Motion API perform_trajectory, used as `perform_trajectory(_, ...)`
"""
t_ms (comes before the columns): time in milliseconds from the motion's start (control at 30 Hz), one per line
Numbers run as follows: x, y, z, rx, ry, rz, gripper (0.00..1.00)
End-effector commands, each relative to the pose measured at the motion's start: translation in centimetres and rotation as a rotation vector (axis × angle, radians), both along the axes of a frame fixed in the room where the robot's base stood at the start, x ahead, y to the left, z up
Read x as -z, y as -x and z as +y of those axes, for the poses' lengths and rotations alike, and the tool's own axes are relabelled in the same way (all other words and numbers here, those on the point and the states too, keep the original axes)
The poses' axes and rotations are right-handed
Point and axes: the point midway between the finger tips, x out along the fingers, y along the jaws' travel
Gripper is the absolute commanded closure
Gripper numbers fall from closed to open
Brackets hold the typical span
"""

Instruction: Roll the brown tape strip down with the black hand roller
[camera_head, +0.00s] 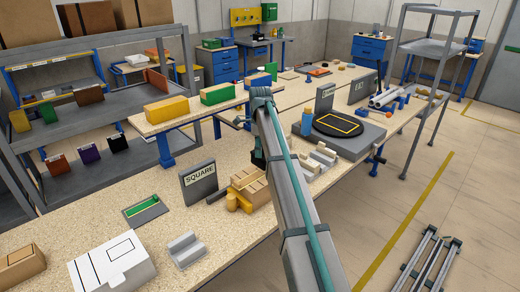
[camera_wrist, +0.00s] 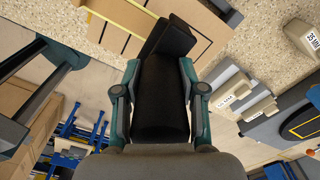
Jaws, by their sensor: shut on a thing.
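My gripper (camera_wrist: 160,95) is shut on a black object (camera_wrist: 166,85), which looks like the hand roller. It fills the space between the two teal fingers, and its far end reaches over a tan block with dark lines (camera_wrist: 203,20) in the wrist view. I cannot tell whether they touch. In the head view my gripper (camera_head: 259,156) points down just above tan blocks (camera_head: 249,186) at the middle of the bench. The roller is mostly hidden there by my arm. I cannot clearly make out the brown tape strip in either view.
A grey SQUARE sign (camera_head: 199,182) stands left of the tan blocks. A white box (camera_head: 112,262) and a grey block (camera_head: 186,249) are at front left. Bare bench lies between.

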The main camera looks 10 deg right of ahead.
Motion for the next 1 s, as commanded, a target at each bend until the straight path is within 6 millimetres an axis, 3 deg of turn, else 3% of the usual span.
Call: perform_trajectory(1000, 1.3, 0.0, 0.0, 0.0, 0.0, -0.001, 0.96)
